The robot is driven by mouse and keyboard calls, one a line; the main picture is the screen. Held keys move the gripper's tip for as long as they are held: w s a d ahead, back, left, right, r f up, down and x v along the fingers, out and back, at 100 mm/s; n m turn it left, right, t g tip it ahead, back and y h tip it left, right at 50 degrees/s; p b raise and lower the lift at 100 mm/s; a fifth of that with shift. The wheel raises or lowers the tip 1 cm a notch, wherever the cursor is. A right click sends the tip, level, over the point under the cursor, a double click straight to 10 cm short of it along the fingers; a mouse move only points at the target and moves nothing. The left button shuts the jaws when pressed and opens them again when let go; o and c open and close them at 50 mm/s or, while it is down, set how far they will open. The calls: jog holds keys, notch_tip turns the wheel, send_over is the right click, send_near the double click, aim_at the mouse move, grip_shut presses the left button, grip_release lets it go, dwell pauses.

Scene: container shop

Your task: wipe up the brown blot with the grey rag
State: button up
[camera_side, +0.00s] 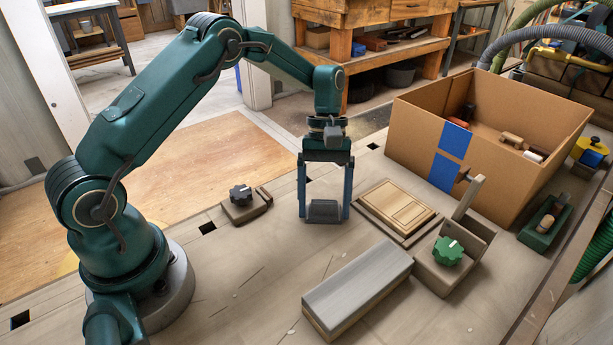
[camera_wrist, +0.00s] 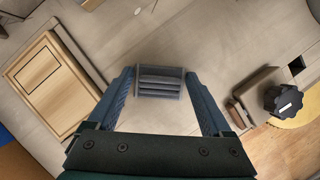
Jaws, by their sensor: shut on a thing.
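My gripper (camera_side: 324,213) points down over the middle of the workbench, its two fingers closed on the sides of the grey rag (camera_side: 323,209). The rag looks like a small folded, layered grey pad; in the wrist view the rag (camera_wrist: 160,82) sits between the fingertips (camera_wrist: 160,90). It is at or very near the bench top; I cannot tell whether it touches. I cannot make out the brown blot in either view; the rag and gripper hide part of the bench.
A wooden panel (camera_side: 397,206) lies right of my gripper, a black-knobbed clamp (camera_side: 241,203) left. A grey-topped block (camera_side: 357,284) is in front, with a green-knobbed fixture (camera_side: 448,255) beside it. A cardboard box (camera_side: 490,165) stands back right. The front-left bench is mostly clear.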

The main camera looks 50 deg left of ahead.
jog(key=shift+r, duration=4.1)
